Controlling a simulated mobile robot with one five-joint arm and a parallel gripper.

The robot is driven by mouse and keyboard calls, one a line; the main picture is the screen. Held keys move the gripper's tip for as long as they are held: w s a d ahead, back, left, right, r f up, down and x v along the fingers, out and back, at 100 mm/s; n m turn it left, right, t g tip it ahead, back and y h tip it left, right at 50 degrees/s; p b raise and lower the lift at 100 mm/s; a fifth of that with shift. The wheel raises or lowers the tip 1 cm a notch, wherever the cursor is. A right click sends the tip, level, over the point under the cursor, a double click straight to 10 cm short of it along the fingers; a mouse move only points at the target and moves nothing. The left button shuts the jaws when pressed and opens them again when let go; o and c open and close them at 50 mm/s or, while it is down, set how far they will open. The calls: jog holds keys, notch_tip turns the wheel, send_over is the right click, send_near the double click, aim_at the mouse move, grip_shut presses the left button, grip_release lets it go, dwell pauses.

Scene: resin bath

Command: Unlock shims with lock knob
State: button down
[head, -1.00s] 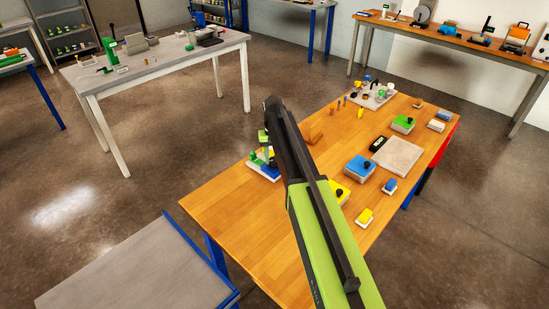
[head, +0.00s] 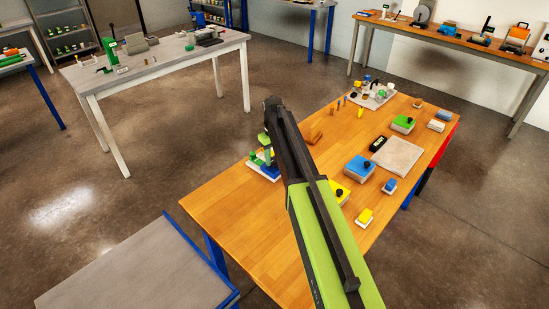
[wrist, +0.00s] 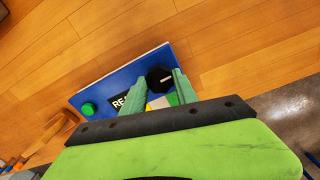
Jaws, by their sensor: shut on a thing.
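In the wrist view the lock knob (wrist: 159,79) is black with a white pointer mark and sits on a blue panel (wrist: 104,80). My gripper (wrist: 157,76) has its two green fingers on opposite sides of the knob, shut on it. A green button (wrist: 88,109) and a dark label, partly hidden by a finger, are on the same panel. Green, yellow and white pieces (wrist: 160,102), possibly the shims, show partly between the fingers. In the head view my gripper (head: 266,140) is over the blue and white fixture (head: 262,170) at the table's left edge.
The wooden table (head: 262,235) has free room at its near left. Blue (head: 359,168), yellow and green blocks, a grey plate (head: 397,155) and a tray of small parts (head: 372,96) stand to the right and back.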

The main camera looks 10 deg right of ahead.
aim_at(273, 160)
jog(key=c, duration=0.9)
grip_release()
jog(key=shift+c, duration=0.2)
notch_tip(273, 160, up, 17)
jog(key=p, duration=1.7)
jog(key=shift+r, duration=0.2)
jog(key=shift+f, duration=0.1)
